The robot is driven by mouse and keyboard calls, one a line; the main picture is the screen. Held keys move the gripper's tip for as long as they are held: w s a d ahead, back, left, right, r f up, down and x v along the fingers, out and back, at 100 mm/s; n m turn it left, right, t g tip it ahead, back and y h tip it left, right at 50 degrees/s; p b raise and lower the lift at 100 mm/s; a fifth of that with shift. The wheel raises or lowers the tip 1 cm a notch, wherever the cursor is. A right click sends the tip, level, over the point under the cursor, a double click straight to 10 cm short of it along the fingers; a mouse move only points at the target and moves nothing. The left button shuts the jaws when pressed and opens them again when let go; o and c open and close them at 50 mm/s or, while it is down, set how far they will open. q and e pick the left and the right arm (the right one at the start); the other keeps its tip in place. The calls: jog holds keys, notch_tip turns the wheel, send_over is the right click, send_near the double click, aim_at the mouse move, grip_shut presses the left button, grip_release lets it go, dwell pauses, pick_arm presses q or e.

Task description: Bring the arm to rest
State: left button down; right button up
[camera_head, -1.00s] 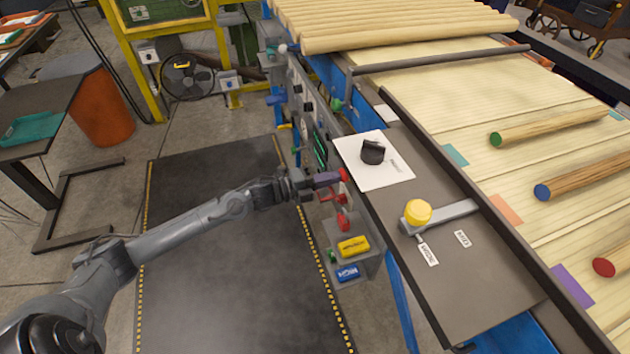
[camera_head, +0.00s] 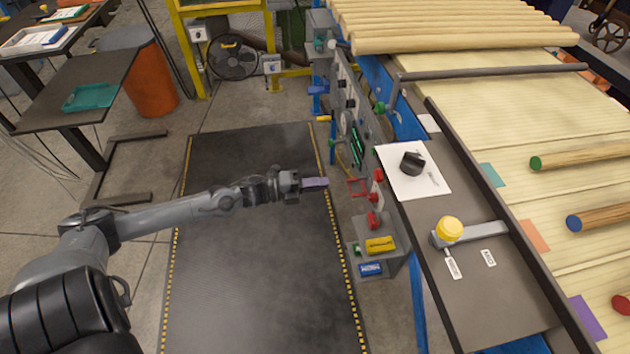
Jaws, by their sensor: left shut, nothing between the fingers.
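My left arm reaches in from the left over the dark floor mat. My left gripper (camera_head: 315,182) is shut and empty, with its purple-grey fingers pointing right. It hangs a short gap left of the red parts (camera_head: 358,187) on the side panel of the line and appears to touch nothing. My right gripper does not show.
The dark mat (camera_head: 260,290) is clear. A table (camera_head: 75,95) stands at left.

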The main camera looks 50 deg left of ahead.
pick_arm(q)
jog(key=shift+s+a, duration=0.2)
jog(key=shift+s, duration=0.1)
dwell(0.4)
jog(key=s+d+r+n+y+p, duration=0.1)
jog(key=s+d+n+y+p, duration=0.1)
jog(key=s+d+n+p, duration=0.3)
jog(key=d+r+n+y+p, duration=0.2)
jog(key=d+n, duration=0.2)
jog(key=d, duration=0.3)
jog(key=s+d+r+n+y+p, duration=0.1)
jog(key=s+d+n+y+p, duration=0.2)
jog(key=d, duration=0.4)
jog(key=s+n+g+y, duration=0.2)
jog(key=s+n+g, duration=0.9)
jog(key=s, duration=0.4)
notch_tip(320, 180, up, 38)
jog(key=m+g+p, duration=0.1)
jog(key=p, duration=3.8)
jog(key=shift+w+d, duration=0.45)
